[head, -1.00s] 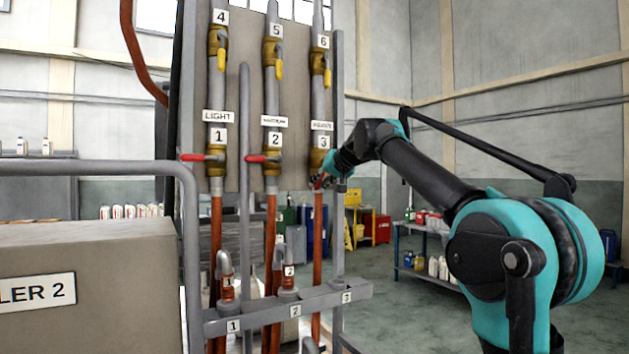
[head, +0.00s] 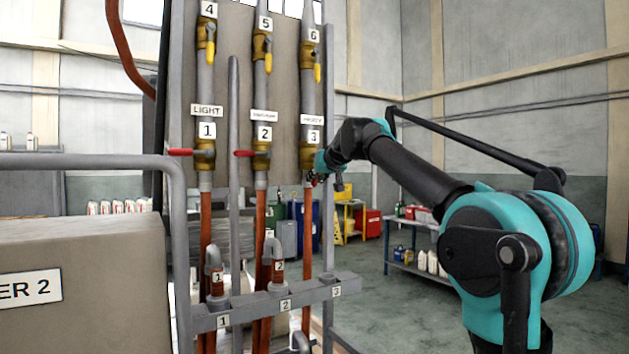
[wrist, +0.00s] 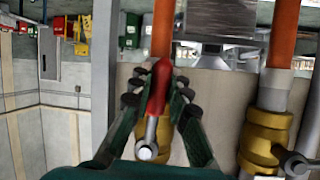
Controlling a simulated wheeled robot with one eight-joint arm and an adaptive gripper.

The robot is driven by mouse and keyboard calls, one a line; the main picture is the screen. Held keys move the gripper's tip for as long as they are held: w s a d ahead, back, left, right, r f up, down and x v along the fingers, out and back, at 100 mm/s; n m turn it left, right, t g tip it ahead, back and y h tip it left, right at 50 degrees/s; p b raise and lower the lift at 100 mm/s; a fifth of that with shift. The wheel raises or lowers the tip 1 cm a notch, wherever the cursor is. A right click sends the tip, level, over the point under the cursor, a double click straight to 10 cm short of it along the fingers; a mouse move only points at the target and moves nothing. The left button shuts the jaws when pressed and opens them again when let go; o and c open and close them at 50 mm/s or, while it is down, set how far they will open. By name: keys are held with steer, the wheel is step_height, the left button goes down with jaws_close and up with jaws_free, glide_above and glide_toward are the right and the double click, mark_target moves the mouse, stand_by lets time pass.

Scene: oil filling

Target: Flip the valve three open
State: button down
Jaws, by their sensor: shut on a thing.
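Valve three (head: 308,154) is a brass valve under the label 3, on the right pipe of the panel in the head view. Its red handle (wrist: 157,88) shows in the wrist view, between the dark fingers of my gripper (wrist: 158,92), which is shut on it. The handle lies roughly in line with the orange hose (wrist: 163,28), slightly tilted, with its pivot bolt (wrist: 147,152) near the bottom of the picture. In the head view my gripper (head: 315,179) is just below the valve body and mostly hides the handle.
Valve one (head: 205,154) and valve two (head: 262,157) have red handles sticking out sideways to the left. Valves 4, 5 and 6 above have yellow handles hanging down. A grey upright post stands close to valve three. Open floor (head: 380,290) lies to the right.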

steer(key=c, duration=1.4)
jaws_free()
steer(key=shift+c, duration=0.2)
steer(key=v, duration=1.2)
steer(key=shift+s, duration=0.1)
